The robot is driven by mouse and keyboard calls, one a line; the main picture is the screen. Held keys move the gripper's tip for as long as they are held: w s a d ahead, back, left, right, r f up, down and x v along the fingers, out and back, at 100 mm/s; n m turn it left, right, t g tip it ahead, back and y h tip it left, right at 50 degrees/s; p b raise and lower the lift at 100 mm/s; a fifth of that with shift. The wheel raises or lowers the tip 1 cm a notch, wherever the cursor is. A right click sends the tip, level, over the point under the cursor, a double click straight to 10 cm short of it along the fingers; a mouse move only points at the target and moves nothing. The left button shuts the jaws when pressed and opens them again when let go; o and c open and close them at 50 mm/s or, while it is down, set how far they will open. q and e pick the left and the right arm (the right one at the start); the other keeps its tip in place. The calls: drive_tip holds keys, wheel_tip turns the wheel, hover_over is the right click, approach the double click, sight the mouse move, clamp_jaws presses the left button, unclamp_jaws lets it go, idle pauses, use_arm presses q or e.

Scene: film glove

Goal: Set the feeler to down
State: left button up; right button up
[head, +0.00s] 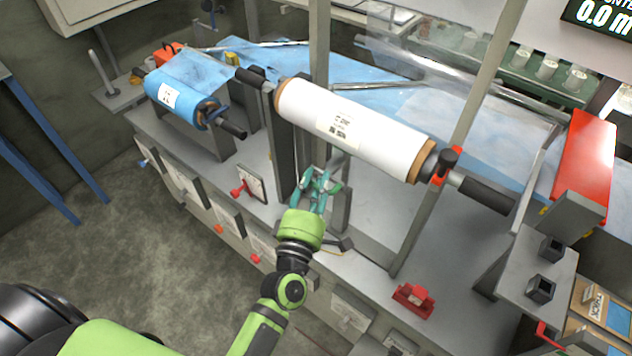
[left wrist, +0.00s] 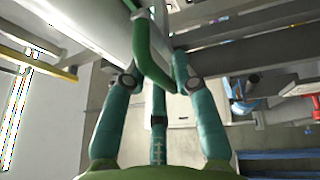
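My left gripper (head: 318,192) has teal fingers and is at the front of the machine, below the big white film roll (head: 350,128). In the left wrist view the gripper (left wrist: 158,85) has its fingers spread apart. A bent green bar (left wrist: 150,55), which may be the feeler, comes down between the fingers, nearer the right one. I cannot tell whether it touches a finger. In the head view the fingers largely hide this spot, and no feeler label is readable. My right gripper is not in view.
A blue film roll (head: 180,98) is at the left of the machine. A red box (head: 413,298) sits on the front deck at the right. Upright metal posts stand close to the gripper.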

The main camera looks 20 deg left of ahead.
use_arm(q)
clamp_jaws()
wheel_tip(320, 180, down, 10)
drive_tip(key=b, duration=0.8)
drive_tip(key=shift+r, duration=0.1)
drive_tip(key=o, duration=0.7)
unclamp_jaws()
drive_tip(key=shift+d, duration=0.1)
drive_tip(key=shift+o, duration=0.2)
drive_tip(key=s+f, duration=0.2)
drive_tip(key=s, duration=1)
drive_tip(key=shift+d, duration=0.25)
